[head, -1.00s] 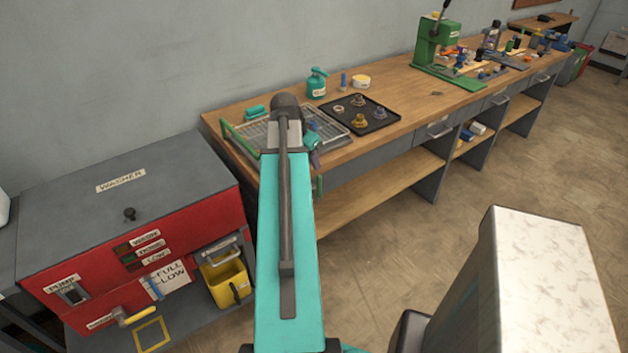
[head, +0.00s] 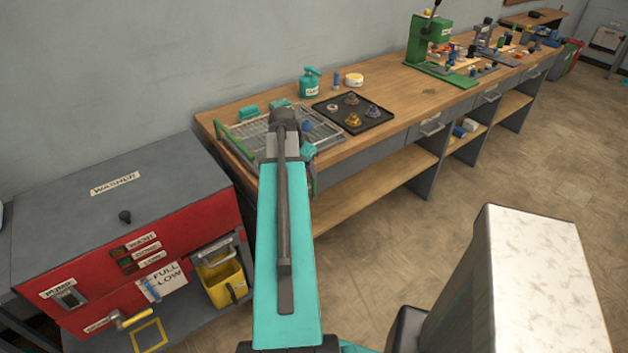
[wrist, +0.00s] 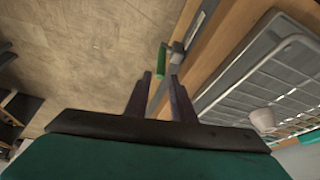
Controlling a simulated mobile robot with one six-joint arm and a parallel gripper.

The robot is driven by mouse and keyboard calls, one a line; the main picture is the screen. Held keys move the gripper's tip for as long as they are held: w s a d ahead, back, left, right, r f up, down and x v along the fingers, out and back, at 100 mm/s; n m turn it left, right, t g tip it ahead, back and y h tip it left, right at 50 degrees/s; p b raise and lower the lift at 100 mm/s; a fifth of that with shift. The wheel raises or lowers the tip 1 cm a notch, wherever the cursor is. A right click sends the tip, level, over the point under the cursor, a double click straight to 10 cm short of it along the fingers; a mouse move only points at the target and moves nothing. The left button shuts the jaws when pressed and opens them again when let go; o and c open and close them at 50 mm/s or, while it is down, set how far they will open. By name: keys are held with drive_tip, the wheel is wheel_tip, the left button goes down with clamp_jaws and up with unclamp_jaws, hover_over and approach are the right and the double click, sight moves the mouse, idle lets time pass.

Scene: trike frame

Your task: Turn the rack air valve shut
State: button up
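A valve with a green handle (wrist: 161,61) and a grey metal body (wrist: 178,51) shows in the wrist view, at the front edge of the bench. I take it for the rack air valve. The handle points down the picture, toward my fingertips. My gripper (wrist: 159,78) is open, its two dark fingers apart with nothing seen between them. The fingertips look close below the handle; I cannot tell whether they touch it. In the head view my arm covers most of the gripper, and I cannot make out the valve clearly there.
The wire rack (head: 252,136) lies on the bench's left end, beside a black tray (head: 372,122) of parts. A red and grey washer (head: 118,205) stands left of my arm. The floor (head: 420,240) in front of the bench is open.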

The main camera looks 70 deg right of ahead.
sight(315, 180)
drive_tip(key=shift+p+x, duration=1)
drive_tip(key=shift+x, duration=3.5)
clamp_jaws()
drive_tip(key=shift+s+d+r, duration=0.1)
drive_tip(key=shift+d, duration=0.3)
drive_tip(key=shift+a, duration=0.25)
